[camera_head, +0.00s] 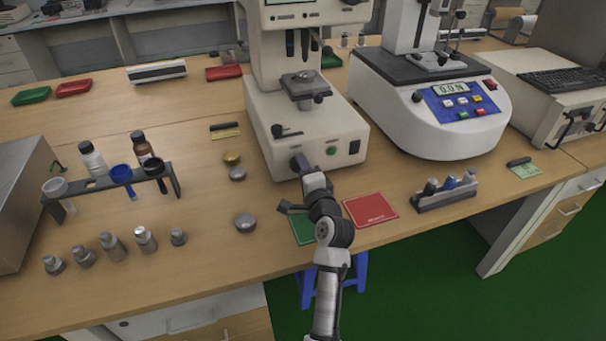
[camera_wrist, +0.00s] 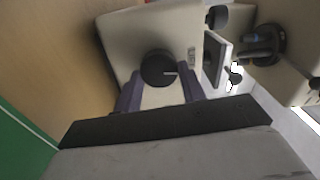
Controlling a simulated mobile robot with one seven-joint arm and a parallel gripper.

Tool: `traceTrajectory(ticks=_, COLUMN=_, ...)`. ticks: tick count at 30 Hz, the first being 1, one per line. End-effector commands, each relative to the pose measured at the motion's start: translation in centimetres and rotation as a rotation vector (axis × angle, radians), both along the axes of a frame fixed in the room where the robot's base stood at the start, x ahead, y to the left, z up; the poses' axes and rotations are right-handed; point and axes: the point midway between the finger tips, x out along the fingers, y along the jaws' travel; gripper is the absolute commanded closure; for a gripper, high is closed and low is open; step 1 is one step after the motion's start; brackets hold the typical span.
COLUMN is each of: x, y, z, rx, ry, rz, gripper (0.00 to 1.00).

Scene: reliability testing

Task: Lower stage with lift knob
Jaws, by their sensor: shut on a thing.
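The hardness-tester-like machine (camera_head: 325,135) stands upright on the bench, with its stage (camera_head: 303,86) under the dark upper parts. In the wrist view the stage (camera_wrist: 215,58) is right of the round black lift knob (camera_wrist: 159,68), which bears a pale index line. My gripper (camera_head: 299,164) is at the lower front left of the machine's base. In the wrist view its purple fingers (camera_wrist: 160,88) are on either side of the knob and shut on it. Finger contact is partly hidden.
A second black knob (camera_head: 278,131) sits on the base's upper front. A force tester (camera_head: 440,110) stands close on the right. A red mat (camera_head: 370,209) and partly covered green mat (camera_head: 302,229) lie by my wrist. A round metal piece (camera_head: 245,222) is left.

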Motion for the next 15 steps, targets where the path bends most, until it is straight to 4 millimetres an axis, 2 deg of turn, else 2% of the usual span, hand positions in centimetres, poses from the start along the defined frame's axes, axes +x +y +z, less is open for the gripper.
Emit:
traceTrajectory(ticks=7, x=-0.02, y=0.04, z=-0.10, rx=-0.089, ry=-0.027, rz=0.001, gripper=0.83)
traceTrajectory(ticks=15, x=-0.02, y=0.03, z=-0.02, rx=-0.116, ry=-0.035, rz=0.001, gripper=0.83)
